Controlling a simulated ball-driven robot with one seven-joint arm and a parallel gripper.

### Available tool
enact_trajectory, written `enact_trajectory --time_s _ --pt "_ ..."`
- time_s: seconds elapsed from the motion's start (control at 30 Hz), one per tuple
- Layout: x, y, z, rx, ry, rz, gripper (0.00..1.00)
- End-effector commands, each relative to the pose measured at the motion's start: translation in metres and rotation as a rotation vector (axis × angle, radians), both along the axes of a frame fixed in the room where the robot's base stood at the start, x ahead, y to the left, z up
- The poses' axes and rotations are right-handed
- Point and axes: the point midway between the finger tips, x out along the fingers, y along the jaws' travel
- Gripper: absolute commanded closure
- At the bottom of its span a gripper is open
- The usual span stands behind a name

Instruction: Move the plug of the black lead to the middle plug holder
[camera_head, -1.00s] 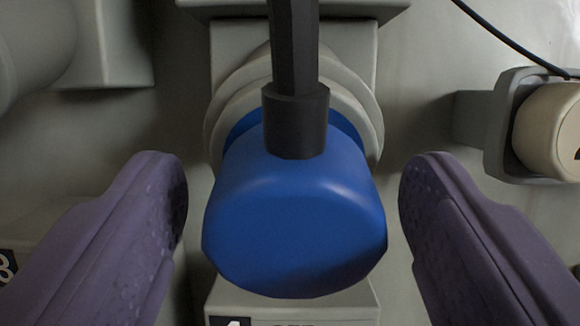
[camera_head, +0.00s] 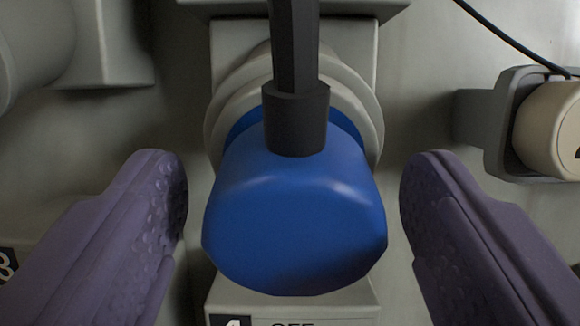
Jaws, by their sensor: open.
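A blue plug (camera_head: 294,225) fills the middle of the view, with a thick black lead (camera_head: 293,45) coming out of its top through a black collar. The plug sits in a round grey socket (camera_head: 368,110) on the wall. My gripper (camera_head: 293,195) is open, with one purple finger on each side of the plug. A gap shows between each finger and the plug.
At the right, a cream round plug (camera_head: 555,130) with a thin black cable sits in a grey holder (camera_head: 490,125). A grey fitting (camera_head: 110,45) stands at upper left. A ledge (camera_head: 340,310) with a label partly reading "OFF" lies below the blue plug.

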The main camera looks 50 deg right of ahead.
Motion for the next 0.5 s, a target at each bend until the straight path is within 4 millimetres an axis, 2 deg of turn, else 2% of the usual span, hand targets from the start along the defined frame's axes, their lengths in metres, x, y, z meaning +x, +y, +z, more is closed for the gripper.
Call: enact_trajectory --time_s 0.23,0.27,0.5 --pt "0.0 0.0 0.0 0.0 0.0 0.0 0.26" --pt "0.0 0.0 0.0 0.0 0.0 0.0 0.28" --pt "0.0 0.0 -0.0001 0.0 0.0 0.0 0.83"
